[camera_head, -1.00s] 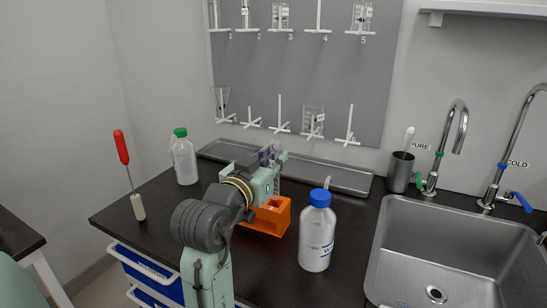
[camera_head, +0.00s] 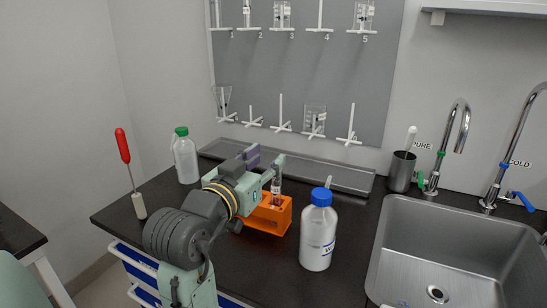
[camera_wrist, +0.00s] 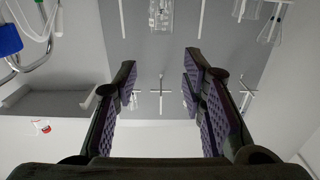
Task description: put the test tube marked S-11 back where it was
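A clear test tube (camera_head: 276,188) with dark marking stands upright in the orange rack (camera_head: 267,218) on the black bench. Its label is too small to read, so I cannot confirm S-11. My gripper (camera_head: 265,160) is above and beside the rack, partly in front of it, with its fingers spread. In the wrist view my gripper (camera_wrist: 160,88) shows its two purple-padded fingers wide apart with nothing between them. The left part of the rack is hidden behind my arm.
A blue-capped bottle (camera_head: 318,232) stands close right of the rack, and a green-capped bottle (camera_head: 185,158) stands back left. A red-handled tool (camera_head: 123,147) stands at the left edge. A metal tray (camera_head: 340,178) lies behind; the sink (camera_head: 455,245) is at right.

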